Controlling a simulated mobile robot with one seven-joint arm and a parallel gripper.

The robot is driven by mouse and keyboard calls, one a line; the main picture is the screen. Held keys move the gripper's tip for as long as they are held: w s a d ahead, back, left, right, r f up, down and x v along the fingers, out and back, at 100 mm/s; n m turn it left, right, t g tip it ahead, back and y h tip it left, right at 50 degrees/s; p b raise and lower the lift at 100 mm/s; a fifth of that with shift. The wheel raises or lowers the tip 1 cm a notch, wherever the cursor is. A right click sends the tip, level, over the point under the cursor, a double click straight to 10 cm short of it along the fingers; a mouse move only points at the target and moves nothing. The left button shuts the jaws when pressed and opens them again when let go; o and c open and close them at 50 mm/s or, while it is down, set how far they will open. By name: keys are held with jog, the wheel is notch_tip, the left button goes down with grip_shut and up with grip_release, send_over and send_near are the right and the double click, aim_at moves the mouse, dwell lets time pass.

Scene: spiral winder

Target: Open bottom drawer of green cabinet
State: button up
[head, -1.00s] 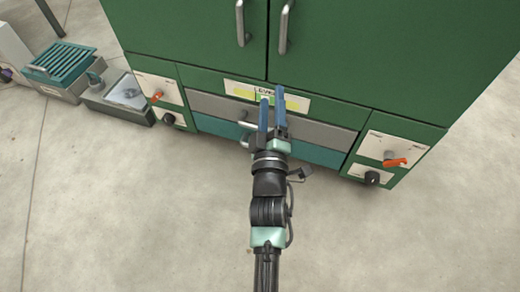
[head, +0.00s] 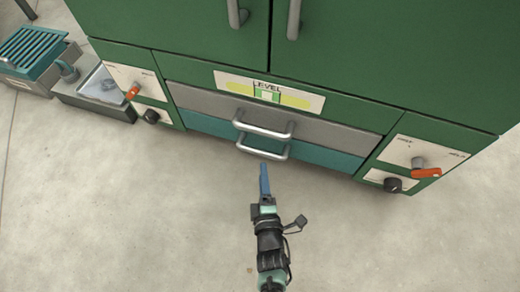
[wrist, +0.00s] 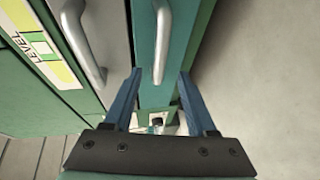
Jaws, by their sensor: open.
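The green cabinet (head: 370,60) has a grey drawer (head: 200,97) above a teal bottom drawer (head: 205,127). Both look closed in the head view. The bottom drawer's silver bar handle (head: 262,151) sits just below the grey drawer's handle (head: 262,130). My gripper (head: 264,166) is just in front of the bottom handle, low over the floor, its fingers overlapping in this view. In the wrist view my gripper (wrist: 157,76) is open and empty, with one blue finger to each side of the line of the bottom handle (wrist: 161,42). The grey drawer's handle (wrist: 84,45) lies left of the fingers.
A panel with an orange lever (head: 425,172) and black knob (head: 392,185) is on the right. A similar panel (head: 135,80) is on the left. A metal tray unit (head: 95,95) and a teal-grilled box (head: 30,55) stand farther left. The floor in front is clear.

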aim_at(260, 152)
jog(key=w+b, duration=0.1)
jog(key=w, duration=0.2)
jog(key=w+f+b, duration=0.1)
jog(key=w, duration=0.2)
jog(key=w+b, duration=0.1)
jog(key=w, duration=0.2)
jog(key=shift+a+f+b, duration=0.35)
jog(key=shift+a+f, duration=0.05)
jog(key=shift+c, duration=0.4)
grip_shut()
dwell(0.4)
